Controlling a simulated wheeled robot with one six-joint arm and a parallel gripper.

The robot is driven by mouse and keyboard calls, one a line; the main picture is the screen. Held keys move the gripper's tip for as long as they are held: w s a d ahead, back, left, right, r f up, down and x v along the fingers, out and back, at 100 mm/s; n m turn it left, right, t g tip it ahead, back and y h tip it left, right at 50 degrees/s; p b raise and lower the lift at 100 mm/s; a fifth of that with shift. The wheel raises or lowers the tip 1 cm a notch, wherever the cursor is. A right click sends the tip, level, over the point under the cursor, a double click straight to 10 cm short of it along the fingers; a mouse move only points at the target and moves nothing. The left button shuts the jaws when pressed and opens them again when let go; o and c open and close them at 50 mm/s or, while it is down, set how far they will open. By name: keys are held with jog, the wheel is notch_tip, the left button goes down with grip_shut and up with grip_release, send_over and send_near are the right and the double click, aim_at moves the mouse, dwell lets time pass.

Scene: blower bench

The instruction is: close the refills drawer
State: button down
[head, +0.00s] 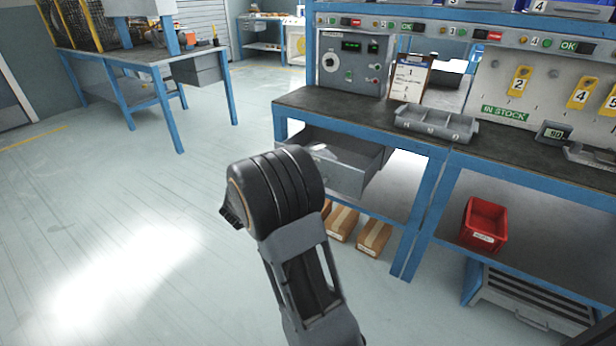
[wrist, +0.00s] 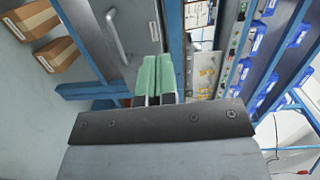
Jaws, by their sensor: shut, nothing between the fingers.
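A grey metal drawer (head: 343,178) hangs under the left part of the bench and stands pulled out, its open top showing. I cannot read a name on it. In the wrist view a grey front panel with a bar handle (wrist: 117,37) shows, which looks like this drawer's front. My gripper (wrist: 157,60) has green finger pads pressed together with nothing between them. The handle is to the left of the fingertips in that view, apart from them. In the head view my arm hides the gripper and part of the drawer's near side.
A red bin (head: 484,224) is on the right lower shelf. A grey divided tray (head: 436,122) lies on the bench top. The floor at left is clear.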

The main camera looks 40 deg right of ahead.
jog(key=shift+m+g+h, duration=0.4)
jog(key=shift+m+g, duration=0.4)
jog(key=b+x, duration=0.1)
jog(key=x, duration=0.3)
jog(key=s+f+b+x, duration=0.1)
jog(key=x, duration=0.3)
jog(key=b+x, duration=0.1)
jog(key=x, duration=0.4)
jog(key=shift+s+d+f+b, duration=0.25)
jog(key=shift+f+b, duration=0.1)
jog(key=shift+f, duration=0.05)
jog(key=shift+x, duration=0.8)
jog(key=shift+w+r, duration=0.1)
